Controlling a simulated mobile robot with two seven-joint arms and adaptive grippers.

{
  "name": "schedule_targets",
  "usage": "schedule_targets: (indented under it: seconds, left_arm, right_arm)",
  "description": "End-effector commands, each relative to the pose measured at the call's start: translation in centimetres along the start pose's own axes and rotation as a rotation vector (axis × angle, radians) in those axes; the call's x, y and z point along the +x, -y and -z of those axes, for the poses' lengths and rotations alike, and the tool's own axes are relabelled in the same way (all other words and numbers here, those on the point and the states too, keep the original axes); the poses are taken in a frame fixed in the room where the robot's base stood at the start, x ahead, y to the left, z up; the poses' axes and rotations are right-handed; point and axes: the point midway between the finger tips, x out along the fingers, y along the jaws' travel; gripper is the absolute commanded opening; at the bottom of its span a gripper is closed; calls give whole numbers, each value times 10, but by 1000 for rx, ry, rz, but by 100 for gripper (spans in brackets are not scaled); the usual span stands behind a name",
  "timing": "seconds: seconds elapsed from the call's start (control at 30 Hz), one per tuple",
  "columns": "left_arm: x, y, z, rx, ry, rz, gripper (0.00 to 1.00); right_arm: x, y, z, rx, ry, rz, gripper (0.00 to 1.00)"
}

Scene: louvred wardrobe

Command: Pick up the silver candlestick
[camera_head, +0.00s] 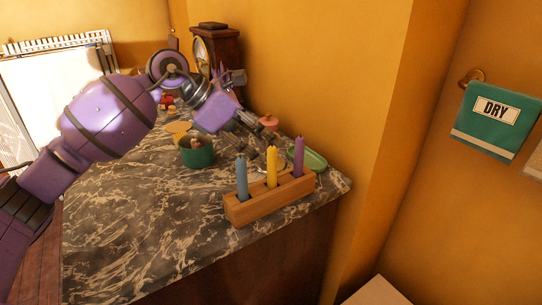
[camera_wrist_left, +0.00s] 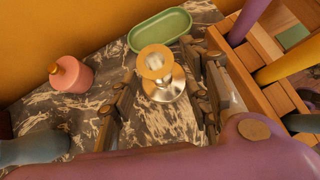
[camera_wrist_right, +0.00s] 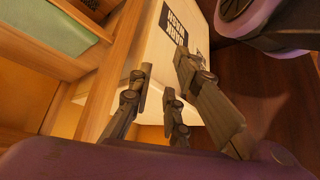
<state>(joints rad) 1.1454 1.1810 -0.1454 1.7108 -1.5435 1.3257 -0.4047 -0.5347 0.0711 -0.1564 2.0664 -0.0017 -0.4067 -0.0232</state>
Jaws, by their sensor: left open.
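The silver candlestick (camera_wrist_left: 164,88) stands upright on the marble top in the left wrist view. It has a round shiny base and a gold-toned cup. My left gripper (camera_wrist_left: 163,100) is open, with its fingers on either side of the candlestick and gaps showing between. In the head view my left gripper (camera_head: 270,143) hangs low over the counter behind the candle block, and the candlestick is mostly hidden there. My right gripper (camera_wrist_right: 160,80) shows in its wrist view with fingertips apart and nothing between them. It is away from the counter, near a pale box.
A wooden block (camera_head: 262,204) with blue, yellow and purple candles stands close beside the candlestick. A green oval dish (camera_wrist_left: 160,27) lies just behind it. A pink jar (camera_wrist_left: 70,75) and a green pot (camera_head: 197,154) stand nearby. The counter's front left (camera_head: 130,240) is clear.

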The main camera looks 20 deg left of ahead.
Motion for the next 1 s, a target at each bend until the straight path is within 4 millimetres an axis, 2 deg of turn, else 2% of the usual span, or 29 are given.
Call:
schedule_targets:
  seconds: [0.1,0.2,0.47,0.8,1.0]
  left_arm:
    - [19,0,-1,-1,3,3,44]
    - [29,0,0,0,2,2,44]
    - [32,-1,0,0,1,1,44]
    - [32,-1,0,-1,1,1,1]
    - [31,-1,-1,0,3,0,0]
  right_arm:
    - [-1,0,4,0,-9,0,17]
    - [0,0,7,-1,-15,1,17]
    - [1,0,10,-1,-20,1,17]
    - [1,0,9,-1,-17,1,17]
    - [1,0,8,-1,-15,0,17]
